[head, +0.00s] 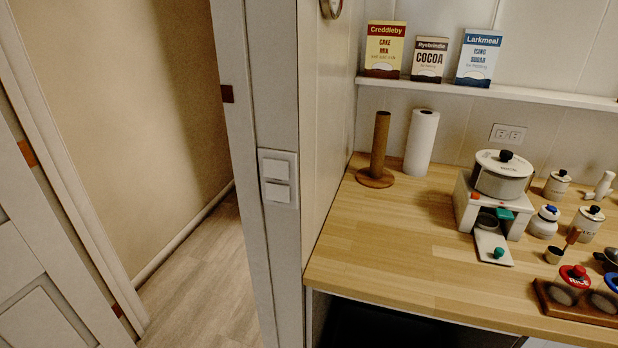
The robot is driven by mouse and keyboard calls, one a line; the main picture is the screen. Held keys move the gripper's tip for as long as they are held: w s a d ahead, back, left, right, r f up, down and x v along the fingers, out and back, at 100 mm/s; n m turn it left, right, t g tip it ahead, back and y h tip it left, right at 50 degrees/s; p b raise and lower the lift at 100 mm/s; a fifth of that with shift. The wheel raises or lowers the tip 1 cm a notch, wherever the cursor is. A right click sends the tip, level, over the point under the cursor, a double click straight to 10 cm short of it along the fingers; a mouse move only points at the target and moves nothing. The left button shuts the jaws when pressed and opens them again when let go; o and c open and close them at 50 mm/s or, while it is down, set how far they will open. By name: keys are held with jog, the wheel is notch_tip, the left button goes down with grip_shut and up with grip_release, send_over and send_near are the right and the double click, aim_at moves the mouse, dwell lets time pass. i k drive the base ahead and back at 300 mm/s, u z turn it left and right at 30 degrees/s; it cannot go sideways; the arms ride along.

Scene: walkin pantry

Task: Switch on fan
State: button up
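A white switch plate (278,178) with two rocker switches, one above the other, is on the end face of the wall beside the doorway. The upper rocker (276,167) and the lower rocker (277,192) look alike; I cannot tell which way either is set. No label shows on them. No fan is in view. My gripper is not in view.
An open doorway with bare floor (195,275) is at left, with a panelled door (35,290). Right of the switch wall, a wooden counter (400,265) holds a paper towel roll (421,143), a bare holder (380,145), a pot (502,178) and jars. Boxes stand on a shelf (480,92).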

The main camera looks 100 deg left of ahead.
aim_at(273, 168)
jog(key=u, duration=3.6)
jog(key=k, duration=0.65)
jog(key=z, duration=0.45)
jog(key=i, duration=1.25)
jog(key=u, duration=0.35)
